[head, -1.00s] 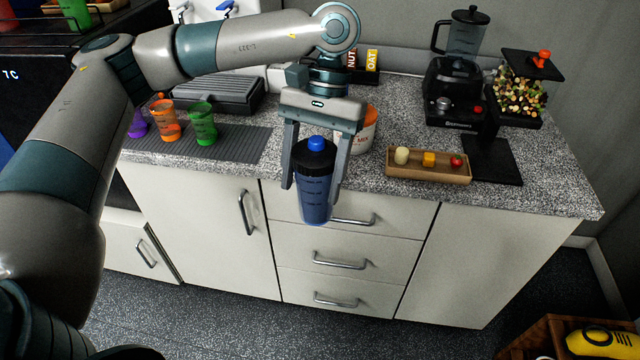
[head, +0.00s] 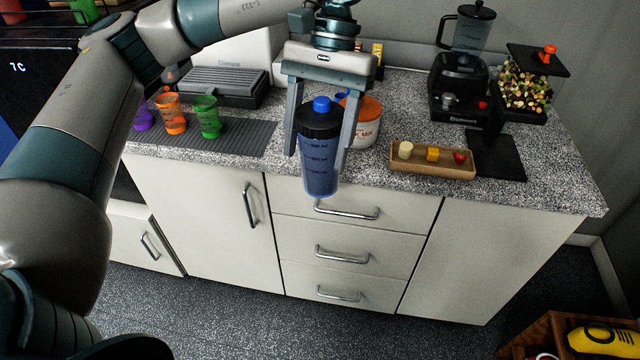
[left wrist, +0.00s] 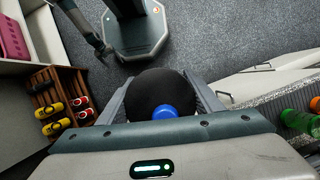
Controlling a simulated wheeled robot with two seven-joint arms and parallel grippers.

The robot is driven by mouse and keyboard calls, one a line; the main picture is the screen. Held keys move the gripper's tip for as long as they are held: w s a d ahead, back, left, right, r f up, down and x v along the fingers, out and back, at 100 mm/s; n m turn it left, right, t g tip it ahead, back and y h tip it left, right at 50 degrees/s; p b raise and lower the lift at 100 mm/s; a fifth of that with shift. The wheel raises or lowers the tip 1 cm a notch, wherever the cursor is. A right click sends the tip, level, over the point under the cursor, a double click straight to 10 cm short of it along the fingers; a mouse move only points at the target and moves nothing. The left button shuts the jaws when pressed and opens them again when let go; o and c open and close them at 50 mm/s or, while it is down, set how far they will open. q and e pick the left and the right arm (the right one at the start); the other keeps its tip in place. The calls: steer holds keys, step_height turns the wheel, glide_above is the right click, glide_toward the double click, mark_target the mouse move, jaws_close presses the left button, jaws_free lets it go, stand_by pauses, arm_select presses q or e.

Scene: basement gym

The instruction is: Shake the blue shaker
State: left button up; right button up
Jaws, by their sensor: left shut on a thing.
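The blue shaker (head: 319,163) has a translucent blue body, a black lid and a blue cap. My left gripper (head: 321,144) is shut on it near the lid, with one finger on each side. The shaker hangs nearly upright in front of the counter edge, clear of the surface. In the left wrist view the black lid and blue cap (left wrist: 165,111) show between the fingers of my left gripper (left wrist: 163,95).
Behind the shaker stands a white tub with an orange lid (head: 364,122). Orange (head: 171,114) and green (head: 207,117) cups stand on a grey mat at left. A wooden tray (head: 433,166), a blender (head: 461,75) and a nut dispenser (head: 525,78) stand at right.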

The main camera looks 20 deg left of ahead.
mark_target(312, 188)
arm_select(q)
steer(key=f, duration=0.6)
steer(key=shift+w+a+f, duration=0.15)
steer(key=shift+a+f, duration=0.1)
step_height(312, 188, up, 8)
steer(key=shift+f, duration=0.25)
steer(key=shift+s+d+f, duration=0.2)
steer(key=shift+f, duration=0.1)
step_height(312, 188, down, 7)
steer(key=shift+w+a+r, duration=0.1)
steer(key=shift+a, duration=0.05)
steer(key=shift+w+a, duration=0.15)
steer(key=shift+w, duration=0.1)
steer(key=shift+s+d+r, duration=0.1)
steer(key=shift+s+d, duration=0.1)
steer(key=shift+a, duration=0.1)
